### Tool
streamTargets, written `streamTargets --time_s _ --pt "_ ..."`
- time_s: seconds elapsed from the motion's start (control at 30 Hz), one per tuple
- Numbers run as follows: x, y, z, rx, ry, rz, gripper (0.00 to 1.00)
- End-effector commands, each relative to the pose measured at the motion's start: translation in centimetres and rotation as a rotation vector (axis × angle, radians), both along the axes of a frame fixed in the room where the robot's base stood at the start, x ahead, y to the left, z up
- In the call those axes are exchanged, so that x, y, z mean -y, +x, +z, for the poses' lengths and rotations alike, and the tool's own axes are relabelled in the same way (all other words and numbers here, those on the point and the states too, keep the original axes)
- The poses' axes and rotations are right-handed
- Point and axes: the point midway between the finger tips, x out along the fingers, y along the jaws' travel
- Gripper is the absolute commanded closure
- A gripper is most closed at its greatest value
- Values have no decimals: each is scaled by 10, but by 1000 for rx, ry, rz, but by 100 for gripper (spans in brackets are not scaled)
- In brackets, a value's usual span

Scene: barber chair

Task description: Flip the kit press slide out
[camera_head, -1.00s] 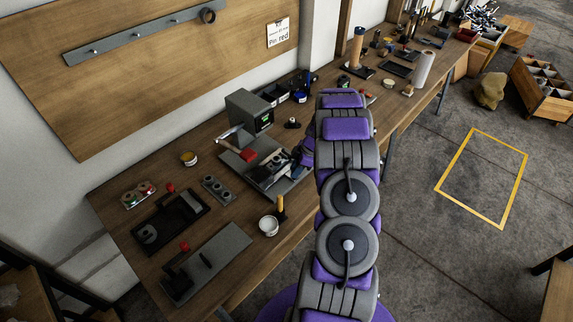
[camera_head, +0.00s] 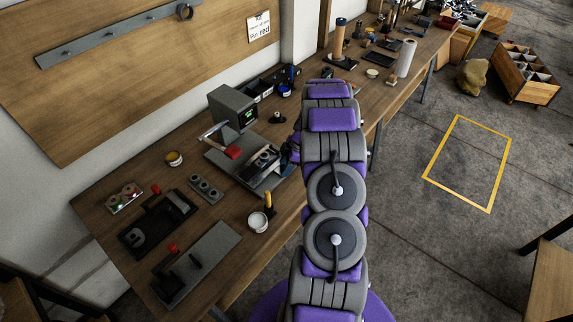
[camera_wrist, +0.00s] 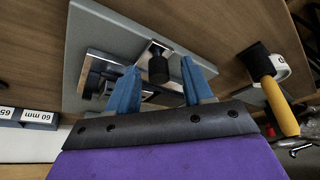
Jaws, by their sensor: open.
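The kit press has a grey box-shaped housing (camera_head: 233,108) and a flat grey base (camera_head: 222,158) on the workbench. A red grip (camera_head: 233,152) shows on its lever. A dark and metallic slide assembly (camera_head: 262,162) lies on the base, left of my arm. In the wrist view the grey base (camera_wrist: 88,35) lies below my gripper, with a short black knob (camera_wrist: 158,68) on a metal strip. My gripper (camera_wrist: 160,66) is open, its blue fingers on either side of the knob in the picture. I cannot tell whether they touch it.
Black fixtures (camera_head: 158,222) and a grey plate (camera_head: 205,262) lie at the near left. Labelled boxes (camera_wrist: 38,118) show at the wrist view's left. Open floor lies right of the bench.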

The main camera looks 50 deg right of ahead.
Motion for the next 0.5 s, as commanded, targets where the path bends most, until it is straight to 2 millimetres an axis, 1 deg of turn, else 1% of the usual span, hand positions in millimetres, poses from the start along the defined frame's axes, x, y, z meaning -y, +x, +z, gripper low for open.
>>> streamTargets --time_s 0.17,0.27,0.5 --pt "4 -2 13 1 -1 1 49" --pt "10 -7 29 1 0 2 49" --pt "27 -20 79 2 1 0 49"
